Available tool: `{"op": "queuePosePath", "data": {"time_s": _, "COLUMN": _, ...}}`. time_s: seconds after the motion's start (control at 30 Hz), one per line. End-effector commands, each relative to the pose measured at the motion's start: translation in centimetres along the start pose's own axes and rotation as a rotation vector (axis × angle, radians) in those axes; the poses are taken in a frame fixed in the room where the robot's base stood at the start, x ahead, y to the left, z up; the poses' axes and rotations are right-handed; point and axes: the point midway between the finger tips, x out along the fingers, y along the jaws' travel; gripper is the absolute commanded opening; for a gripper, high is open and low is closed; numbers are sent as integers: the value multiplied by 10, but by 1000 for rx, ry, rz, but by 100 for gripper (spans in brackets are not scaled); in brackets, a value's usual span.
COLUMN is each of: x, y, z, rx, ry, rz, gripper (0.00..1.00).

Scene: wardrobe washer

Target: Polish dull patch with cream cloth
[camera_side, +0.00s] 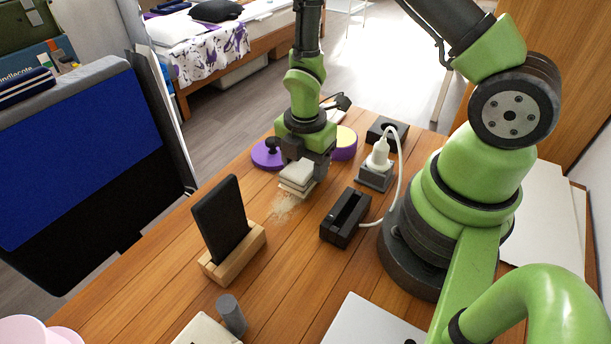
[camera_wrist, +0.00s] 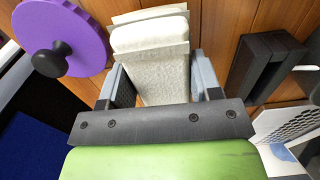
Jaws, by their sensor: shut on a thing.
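The cream cloth (camera_side: 297,176) is a folded, layered pad. My gripper (camera_side: 304,160) is shut on it, just above or on the wooden table; I cannot tell if it touches. In the wrist view the cloth (camera_wrist: 150,60) sits between the two fingers of my gripper (camera_wrist: 152,85). The dull patch (camera_side: 283,207) is a pale, speckled smear on the wood, right in front of and below the cloth in the side view. Part of it may be hidden under the cloth. The patch is not visible in the wrist view.
A purple lid with a black knob (camera_side: 268,154) lies left of my gripper, and a purple tin (camera_side: 344,143) stands behind it. A black slotted box (camera_side: 345,218) and a plug on a grey block (camera_side: 375,172) stand right. A phone in a wooden stand (camera_side: 222,222) is at front left.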

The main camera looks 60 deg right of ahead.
Motion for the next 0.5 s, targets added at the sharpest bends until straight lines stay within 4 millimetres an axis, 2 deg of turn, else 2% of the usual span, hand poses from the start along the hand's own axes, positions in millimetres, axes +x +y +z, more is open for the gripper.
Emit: {"op": "queuePosePath", "data": {"time_s": 0.5, "x": 6, "y": 0, "z": 0, "rx": 0, "ry": 0, "rz": 1, "gripper": 39}}
